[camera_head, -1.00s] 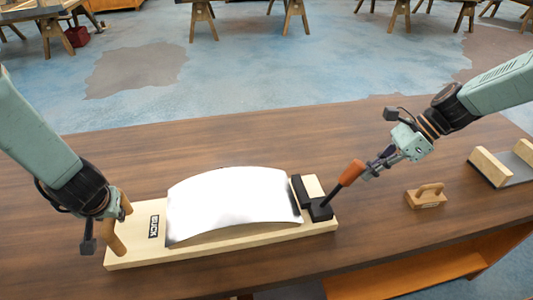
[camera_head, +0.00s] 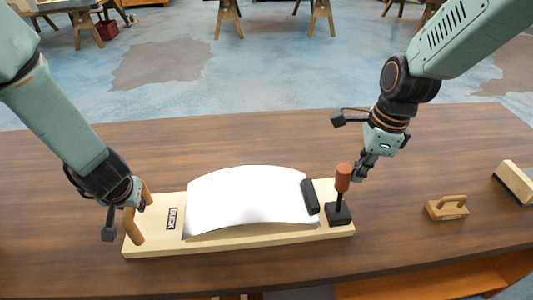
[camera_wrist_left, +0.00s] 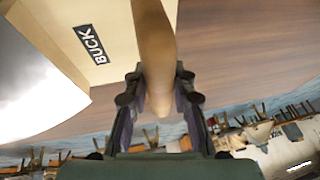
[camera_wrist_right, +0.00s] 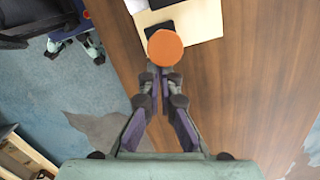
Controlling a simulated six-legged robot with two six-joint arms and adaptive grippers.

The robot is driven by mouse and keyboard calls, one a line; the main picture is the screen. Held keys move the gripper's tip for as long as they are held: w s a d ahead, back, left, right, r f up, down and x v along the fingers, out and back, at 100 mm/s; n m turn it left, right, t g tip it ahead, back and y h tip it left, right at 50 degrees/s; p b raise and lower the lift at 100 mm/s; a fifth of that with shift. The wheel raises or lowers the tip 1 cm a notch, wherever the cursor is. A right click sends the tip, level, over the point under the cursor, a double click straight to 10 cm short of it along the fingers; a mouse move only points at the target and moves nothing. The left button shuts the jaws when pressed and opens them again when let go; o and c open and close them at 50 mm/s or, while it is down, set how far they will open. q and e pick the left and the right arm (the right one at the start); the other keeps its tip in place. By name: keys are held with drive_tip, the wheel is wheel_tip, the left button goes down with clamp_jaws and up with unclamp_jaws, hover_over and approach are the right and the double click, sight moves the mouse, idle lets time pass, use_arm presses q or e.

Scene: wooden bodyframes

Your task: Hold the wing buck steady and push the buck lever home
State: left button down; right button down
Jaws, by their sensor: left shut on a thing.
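The wing buck is a pale wooden board (camera_head: 290,236) labelled BUCK, with a curved shiny metal sheet (camera_head: 245,195) on top. My left gripper (camera_head: 136,194) is shut on the round wooden handle at the board's left end; the handle (camera_wrist_left: 155,50) runs between its fingers in the left wrist view. The buck lever, with an orange knob (camera_head: 343,177) and black base (camera_head: 338,214), stands nearly upright at the right end. A black clamp pad (camera_head: 310,196) lies against the sheet's right edge. My right gripper (camera_head: 360,172) has its fingertips together, close beside the knob; contact is unclear.
A small wooden block with a handle (camera_head: 447,208) stands on the brown table (camera_head: 430,150) to the right. The table behind the buck is clear.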

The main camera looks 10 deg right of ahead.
drive_tip(key=a, duration=0.2)
drive_tip(key=shift+a+h, duration=0.3)
drive_tip(key=shift+a, duration=0.05)
use_arm(q)
drive_tip(key=shift+d+r, duration=0.1)
drive_tip(key=shift+r, duration=0.05)
use_arm(e)
drive_tip(key=shift+s+a+f, duration=0.1)
drive_tip(key=shift+a+f, duration=0.1)
drive_tip(key=shift+a, duration=0.65)
drive_tip(key=shift+s+a+f, duration=0.1)
drive_tip(key=shift+a+f, duration=0.05)
drive_tip(key=shift+a, duration=0.65)
drive_tip(key=shift+a+f, duration=0.2)
drive_tip(key=shift+a, duration=0.65)
use_arm(q)
drive_tip(key=shift+s, duration=0.1)
drive_tip(key=shift+s+f, duration=0.2)
drive_tip(key=shift+f, duration=0.1)
use_arm(e)
wheel_tip(320, 180, up, 12)
drive_tip(key=s, duration=0.1)
drive_tip(key=shift+s+d, duration=0.4)
drive_tip(key=shift+d, duration=0.05)
